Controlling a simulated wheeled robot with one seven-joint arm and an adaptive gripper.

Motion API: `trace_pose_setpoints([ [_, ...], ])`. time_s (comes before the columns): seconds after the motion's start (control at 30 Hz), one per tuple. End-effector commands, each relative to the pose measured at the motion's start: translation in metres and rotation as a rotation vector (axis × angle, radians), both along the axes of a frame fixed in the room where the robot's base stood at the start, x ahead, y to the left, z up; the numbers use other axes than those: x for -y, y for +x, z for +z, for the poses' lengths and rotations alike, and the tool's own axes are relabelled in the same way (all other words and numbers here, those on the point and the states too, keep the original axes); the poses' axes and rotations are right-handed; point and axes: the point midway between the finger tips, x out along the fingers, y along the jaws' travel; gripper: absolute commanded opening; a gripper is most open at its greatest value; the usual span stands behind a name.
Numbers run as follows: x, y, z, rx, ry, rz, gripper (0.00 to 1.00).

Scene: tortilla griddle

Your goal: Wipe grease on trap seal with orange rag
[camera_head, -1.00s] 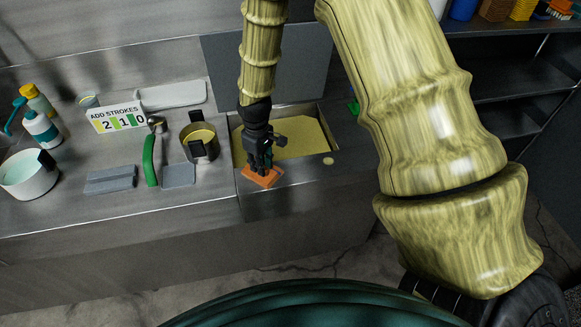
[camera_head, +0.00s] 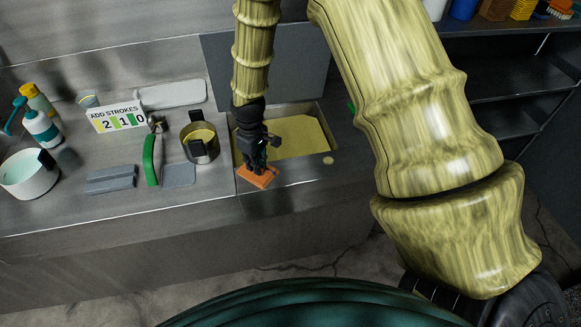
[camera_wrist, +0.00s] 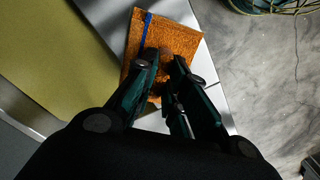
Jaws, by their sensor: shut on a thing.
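The orange rag (camera_head: 258,180) lies at the front left rim of the grease trap. My gripper (camera_head: 254,168) is above it, pointing down, with its fingers shut on the rag. In the wrist view the rag (camera_wrist: 182,38) spreads out beyond my gripper's fingertips (camera_wrist: 166,60), and a blue strip shows along its left edge. The trap (camera_head: 302,137) is an open rectangular well with a yellowish surface inside. Its metal rim (camera_wrist: 88,15) runs beside the rag. I cannot make out grease under the rag.
A white bowl (camera_head: 30,178) and bottles (camera_head: 42,128) are farther left. The counter's front edge is close.

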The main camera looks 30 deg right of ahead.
Motion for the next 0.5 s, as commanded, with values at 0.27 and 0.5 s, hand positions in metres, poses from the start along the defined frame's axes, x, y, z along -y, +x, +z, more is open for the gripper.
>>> trace_pose_setpoints([
  [0.27,-0.023,0.006,0.001,-0.001,0.000,0.001,0.00],
  [0.5,-0.032,0.009,0.000,0.000,0.000,0.000,0.00],
])
